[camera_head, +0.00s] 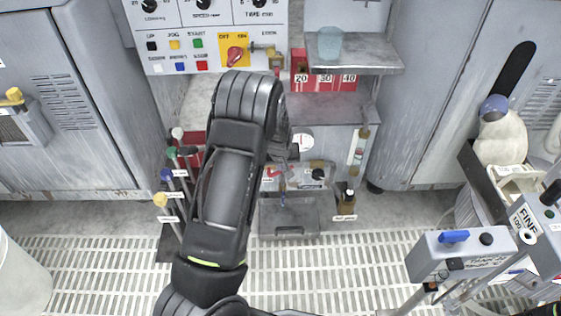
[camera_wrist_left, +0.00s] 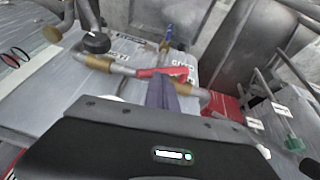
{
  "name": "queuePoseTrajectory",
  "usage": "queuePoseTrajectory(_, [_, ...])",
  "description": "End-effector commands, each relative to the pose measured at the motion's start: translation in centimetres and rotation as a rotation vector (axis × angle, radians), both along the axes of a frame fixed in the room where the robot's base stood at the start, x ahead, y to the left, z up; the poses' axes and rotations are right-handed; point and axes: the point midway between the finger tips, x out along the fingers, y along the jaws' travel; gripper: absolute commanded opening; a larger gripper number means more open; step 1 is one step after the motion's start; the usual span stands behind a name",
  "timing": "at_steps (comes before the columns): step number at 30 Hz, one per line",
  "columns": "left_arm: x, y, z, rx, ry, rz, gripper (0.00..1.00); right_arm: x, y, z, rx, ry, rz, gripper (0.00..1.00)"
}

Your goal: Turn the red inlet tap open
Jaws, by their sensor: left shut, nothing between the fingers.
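The red inlet tap has a red lever handle (camera_wrist_left: 176,72) on a grey pipe with brass fittings, in the middle of the left wrist view. In the head view a bit of red (camera_head: 272,172) shows low on the bench front, beside my arm. The fingers of my left gripper (camera_wrist_left: 163,84) are shut and empty. Their tips overlap the near edge of the red handle in the wrist view; I cannot tell whether they touch it. In the head view my left arm hides most of that gripper. My right gripper is not in view.
A blue-handled tap (camera_wrist_left: 168,36) stands beyond the pipe, and a black round knob (camera_wrist_left: 96,42) is at its left. Colour-topped rods (camera_head: 166,200) stand left of my arm.

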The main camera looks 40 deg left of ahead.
Motion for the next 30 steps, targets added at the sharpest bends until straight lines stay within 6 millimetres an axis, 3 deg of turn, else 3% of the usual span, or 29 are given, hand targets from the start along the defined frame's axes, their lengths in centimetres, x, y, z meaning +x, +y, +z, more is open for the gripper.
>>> queuePoseTrajectory(3, [0.3, -0.7, 0.2, 0.049, 0.039, -0.009, 0.00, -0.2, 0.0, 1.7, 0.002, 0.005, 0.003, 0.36])
queuePoseTrajectory(8, [0.9, -1.3, -0.7, 0.147, 0.109, -0.013, 0.00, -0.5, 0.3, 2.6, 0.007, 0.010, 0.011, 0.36])
queuePoseTrajectory(12, [1.2, -1.6, -1.7, 0.228, 0.170, -0.007, 0.00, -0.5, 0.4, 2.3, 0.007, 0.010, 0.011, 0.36])
queuePoseTrajectory(30, [1.9, -2.5, -3.3, 0.215, 0.163, 0.000, 0.00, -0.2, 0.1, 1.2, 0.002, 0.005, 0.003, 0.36])
